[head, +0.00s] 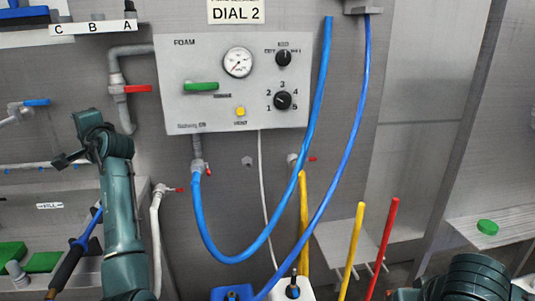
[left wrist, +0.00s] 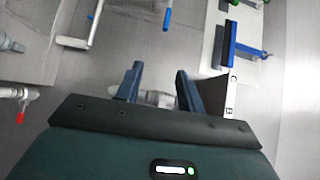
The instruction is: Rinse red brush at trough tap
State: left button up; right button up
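My left gripper (head: 69,160) is raised in front of the wall at the left. In the left wrist view its fingers (left wrist: 158,88) are apart with nothing held between them; a grey pipe fitting (left wrist: 158,98) shows behind them. A red handle (head: 384,248) stands upright at the lower right; its lower end is out of frame, so I cannot tell whether it is the red brush. A pale tap with a red lever (head: 160,190) is right of my left arm. I cannot tell which tap is the trough tap. My right gripper is out of view.
A foam panel (head: 215,115) is on the wall, with blue hoses (head: 228,261) hanging below it. A yellow handle (head: 352,250) stands beside the red one. A blue tool with a dark handle (head: 68,268) and green blocks (head: 44,262) are at the lower left.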

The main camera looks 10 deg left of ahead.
aim_at(45, 101)
jog(key=i+j, duration=0.1)
jog(key=j, duration=0.3)
jog(key=i+j, duration=0.15)
jog(key=j, duration=0.25)
jog(key=i+j, duration=0.1)
jog(key=j, duration=0.25)
jog(key=i+j, duration=0.15)
jog(key=j, duration=0.25)
